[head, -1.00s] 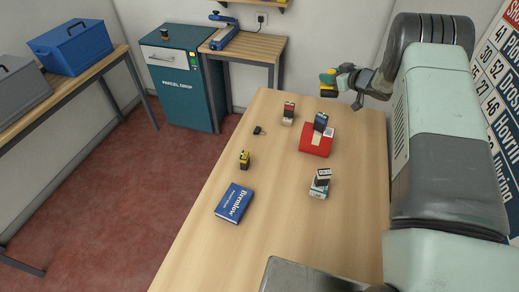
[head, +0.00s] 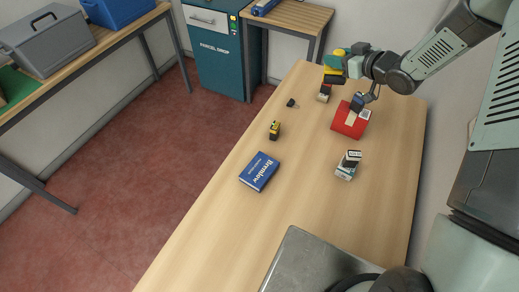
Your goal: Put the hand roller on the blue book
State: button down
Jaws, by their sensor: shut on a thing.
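The blue book (head: 259,172) lies flat on the wooden table near its left edge, cover up with white lettering. The gripper is above the far part of the table, behind the red box and well to the far right of the book. Nothing lies on the book.
A red box (head: 347,124) with a dark blue item on it stands below my arm. A black and white stack (head: 348,165), a small yellow-black item (head: 274,130) and a black item (head: 291,102) stand on the table. A grey metal plate (head: 308,262) is at the near edge.

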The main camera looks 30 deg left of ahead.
jog(key=s+a+r+n+g+y, duration=0.15)
jog(key=s+a, duration=0.25)
jog(key=s, duration=0.5)
jog(key=s+a+n+g, duration=0.1)
jog(key=s+a+g, duration=0.15)
jog(key=s, duration=0.65)
jog(key=n+g, duration=0.2)
send_over(259, 168)
notch_tip(259, 168, down, 2)
jog(key=shift+y, duration=0.25)
notch_tip(259, 168, down, 11)
jog(key=shift+w+f, duration=0.1)
jog(key=shift+f, duration=0.05)
jog(key=shift+f, duration=0.15)
jog(key=shift+f, duration=0.5)
jog(key=c, duration=0.7)
grip_release()
jog(key=shift+o, duration=0.2)
